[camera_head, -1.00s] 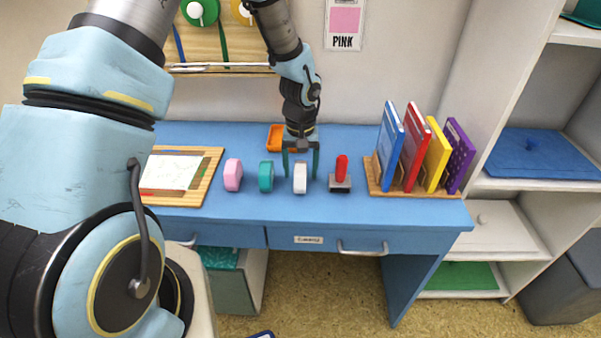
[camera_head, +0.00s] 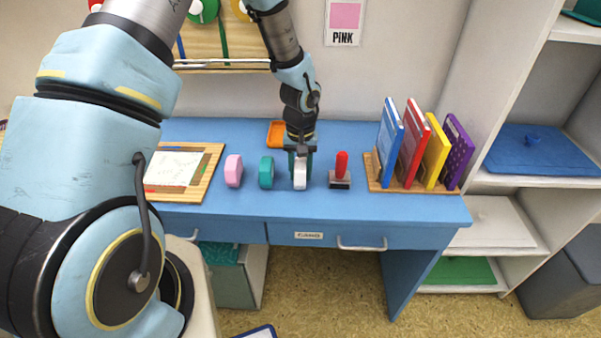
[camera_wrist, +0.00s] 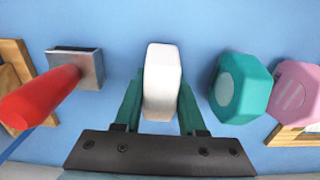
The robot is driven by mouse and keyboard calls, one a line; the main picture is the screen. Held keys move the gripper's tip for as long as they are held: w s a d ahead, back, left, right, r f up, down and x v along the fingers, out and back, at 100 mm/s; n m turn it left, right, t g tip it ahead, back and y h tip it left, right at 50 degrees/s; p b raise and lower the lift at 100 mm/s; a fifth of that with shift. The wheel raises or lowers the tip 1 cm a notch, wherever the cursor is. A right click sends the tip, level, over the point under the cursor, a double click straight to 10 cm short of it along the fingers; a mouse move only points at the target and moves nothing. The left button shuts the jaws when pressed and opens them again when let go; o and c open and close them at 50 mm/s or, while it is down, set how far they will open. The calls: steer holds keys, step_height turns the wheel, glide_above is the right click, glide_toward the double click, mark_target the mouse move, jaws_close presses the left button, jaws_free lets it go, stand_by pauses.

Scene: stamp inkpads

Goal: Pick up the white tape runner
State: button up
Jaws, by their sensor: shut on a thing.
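The white tape runner (camera_head: 300,175) stands upright on the blue desk, between a teal one and a red-handled stamp. My gripper (camera_head: 300,160) reaches down over it from behind and is shut on it. In the wrist view the white tape runner (camera_wrist: 162,82) sits between the two teal fingers of my gripper (camera_wrist: 160,98), one on each side. It appears to rest on the desk still; I cannot see a gap under it.
The teal tape runner (camera_head: 266,172) and pink tape runner (camera_head: 233,171) stand to the left. The red-handled stamp (camera_head: 341,170) stands close on the right. Farther right is a wooden rack (camera_head: 405,189) of books. The desk front (camera_head: 270,208) is clear.

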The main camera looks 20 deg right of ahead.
mark_target(301, 162)
jaws_close()
steer(key=shift+r, duration=0.1)
step_height(301, 162, up, 10)
steer(key=shift+f+b, duration=0.1)
steer(key=shift+b, duration=1.1)
steer(key=shift+o, duration=1.8)
jaws_free()
jaws_close()
